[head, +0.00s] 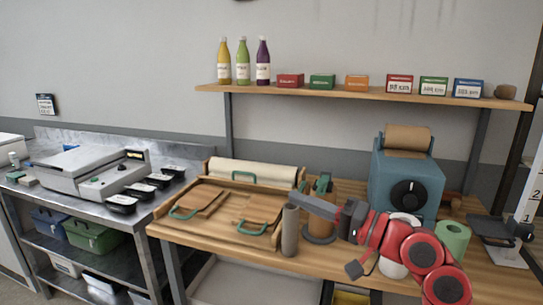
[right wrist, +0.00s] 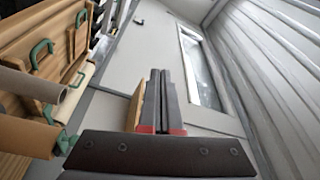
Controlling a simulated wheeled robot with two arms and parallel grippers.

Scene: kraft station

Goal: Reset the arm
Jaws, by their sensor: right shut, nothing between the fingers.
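My right arm, red and grey, comes in from the lower right in the head view. My right gripper (head: 297,199) points left above the wooden table (head: 220,240), close to the top of a grey-brown upright cylinder (head: 290,230). In the right wrist view the two dark fingers of the gripper (right wrist: 160,75) lie together with nothing between them. I cannot tell from the head view whether the fingers touch the cylinder. My left gripper shows in neither view.
A wooden tray (head: 160,211) with green-handled boards (head: 262,212) is left of the gripper. A blue dispenser (head: 407,180) and a green roll (head: 453,238) stand right. Bottles (head: 243,62) and small boxes line the wall shelf (head: 300,93). A metal counter (head: 150,191) stands at left.

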